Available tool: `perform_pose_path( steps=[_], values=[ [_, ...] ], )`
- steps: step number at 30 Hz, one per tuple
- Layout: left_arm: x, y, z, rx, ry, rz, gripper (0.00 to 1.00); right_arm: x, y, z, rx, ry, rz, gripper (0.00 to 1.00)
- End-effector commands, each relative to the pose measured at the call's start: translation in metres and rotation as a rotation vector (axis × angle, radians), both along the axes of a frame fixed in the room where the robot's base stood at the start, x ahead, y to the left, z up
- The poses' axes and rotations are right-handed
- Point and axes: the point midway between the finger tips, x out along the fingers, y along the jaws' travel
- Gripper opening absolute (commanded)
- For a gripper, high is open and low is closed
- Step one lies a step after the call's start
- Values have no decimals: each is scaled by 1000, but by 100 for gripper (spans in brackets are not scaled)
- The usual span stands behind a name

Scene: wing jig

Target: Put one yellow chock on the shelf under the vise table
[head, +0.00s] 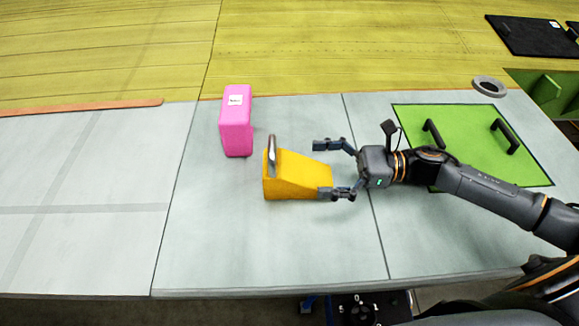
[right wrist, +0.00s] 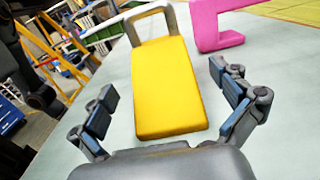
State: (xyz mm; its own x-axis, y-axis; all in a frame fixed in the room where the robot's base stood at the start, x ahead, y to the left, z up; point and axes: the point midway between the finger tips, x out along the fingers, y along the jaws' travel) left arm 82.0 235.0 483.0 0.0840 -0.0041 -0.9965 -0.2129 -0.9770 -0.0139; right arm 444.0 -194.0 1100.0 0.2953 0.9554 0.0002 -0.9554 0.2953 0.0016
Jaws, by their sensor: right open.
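A yellow chock (head: 292,178) lies on the pale grey panel. It is wedge-shaped, with a grey metal handle at its tall left end. My right gripper (head: 323,169) is open at the chock's low right end, and its nearer finger overlaps the chock's edge in the head view. In the right wrist view the chock (right wrist: 168,90) lies straight ahead, between and beyond the two spread fingers, with its handle at the far end. I cannot tell whether a finger touches it. My left gripper, the vise table and its shelf are not recognisable in these views.
A pink block (head: 236,122) stands behind and left of the chock. A green plate (head: 470,140) with dark handles lies under my right arm. A grey ring (head: 489,87) lies at the back right. The panel's left part is clear.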

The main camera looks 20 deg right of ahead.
Motion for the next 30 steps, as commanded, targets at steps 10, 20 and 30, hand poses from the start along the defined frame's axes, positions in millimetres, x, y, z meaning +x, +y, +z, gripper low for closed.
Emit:
perform_pose_path(
  steps=[10,20,30],
  values=[
    [4,0,28,0,-5,0,40,9,28,10,1,-3,1,100],
    [5,0,44,-1,-7,0,40,17,57,4,0,0,1,100],
    [5,0,43,-1,-8,0,40,17,57,3,-1,0,0,67]
  ],
)
